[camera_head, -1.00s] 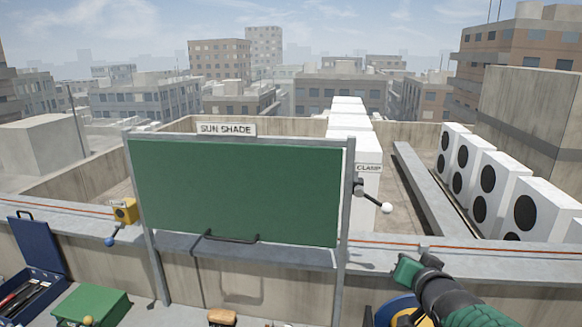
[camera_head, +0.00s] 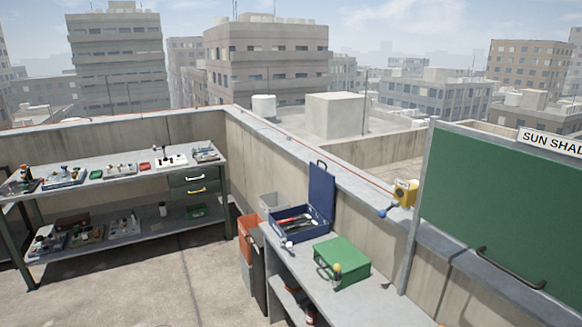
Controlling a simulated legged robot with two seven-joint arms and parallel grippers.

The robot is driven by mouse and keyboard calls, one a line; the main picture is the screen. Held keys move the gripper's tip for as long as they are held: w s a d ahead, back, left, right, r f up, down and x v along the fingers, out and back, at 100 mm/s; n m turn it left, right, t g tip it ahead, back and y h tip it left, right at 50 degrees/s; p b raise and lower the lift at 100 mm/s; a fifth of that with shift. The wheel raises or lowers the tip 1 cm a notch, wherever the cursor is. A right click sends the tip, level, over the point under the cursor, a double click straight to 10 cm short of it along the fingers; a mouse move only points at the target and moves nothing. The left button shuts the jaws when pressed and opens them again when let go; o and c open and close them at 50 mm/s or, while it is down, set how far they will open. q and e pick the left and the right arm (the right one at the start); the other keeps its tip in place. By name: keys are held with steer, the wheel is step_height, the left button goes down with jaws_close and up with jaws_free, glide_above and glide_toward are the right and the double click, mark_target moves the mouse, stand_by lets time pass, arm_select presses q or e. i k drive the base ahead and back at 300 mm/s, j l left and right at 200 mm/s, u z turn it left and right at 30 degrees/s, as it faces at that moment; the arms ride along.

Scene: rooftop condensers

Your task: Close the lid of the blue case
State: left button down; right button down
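The blue case (camera_head: 298,224) sits on the grey bench against the parapet, near the middle of the view. Its lid (camera_head: 321,196) stands open and upright at the right rear side, with a dark handle on its top edge. Dark and red-handled tools lie inside the case. A small pale knob shows at the front of the case. Neither of my grippers shows in the view now.
A green case (camera_head: 342,261) sits beside the blue case on the bench (camera_head: 370,295). A green sun shade board (camera_head: 505,205) stands at right. A yellow box (camera_head: 405,192) with a blue-knobbed lever is on the parapet. Orange and grey bins stand left of the bench. A loaded shelf table (camera_head: 140,168) is at left; open floor lies before it.

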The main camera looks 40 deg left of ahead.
mark_target(321, 188)
steer(key=u, duration=0.95)
steer(key=i+j, duration=0.1)
steer(key=i, duration=0.1)
